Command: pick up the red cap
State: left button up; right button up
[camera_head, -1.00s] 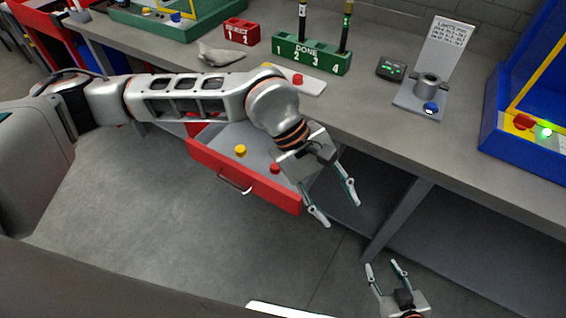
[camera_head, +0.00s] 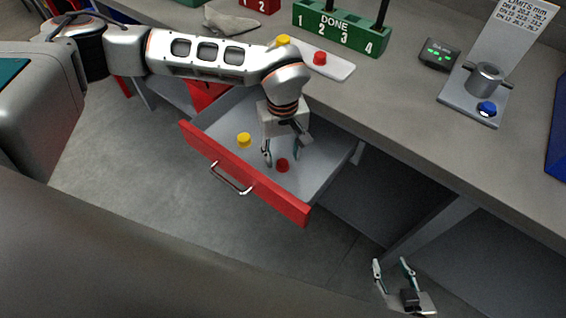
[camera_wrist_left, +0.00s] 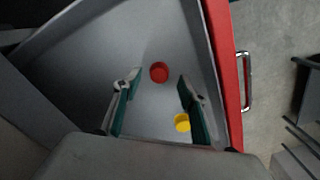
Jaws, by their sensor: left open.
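A red cap (camera_head: 282,165) lies on the floor of the open drawer (camera_head: 317,178). A yellow cap (camera_head: 244,139) lies in the same drawer, to its left. My left gripper (camera_head: 281,160) is open and points down into the drawer over the red cap. In the left wrist view the red cap (camera_wrist_left: 159,72) shows between and beyond the two open fingertips (camera_wrist_left: 160,78), with nothing between the fingers touching it. The yellow cap (camera_wrist_left: 182,122) is close by the right-hand finger there. My right gripper (camera_head: 392,266) is open and empty, low at the bottom right.
On the bench (camera_head: 400,95) a white tray (camera_head: 338,67) holds another red cap (camera_head: 320,58) and a yellow cap (camera_head: 283,41). A green DONE rack (camera_head: 345,38), a small dark meter (camera_head: 440,54) and a grey fixture (camera_head: 487,78) stand behind.

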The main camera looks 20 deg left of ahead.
aim_at(283, 163)
pick_arm(q)
jog(key=shift+w+f, duration=0.1)
jog(key=shift+f, duration=1.45)
jog(key=shift+c, duration=0.4)
jog(key=c, duration=0.6)
jog(key=shift+r, duration=0.1)
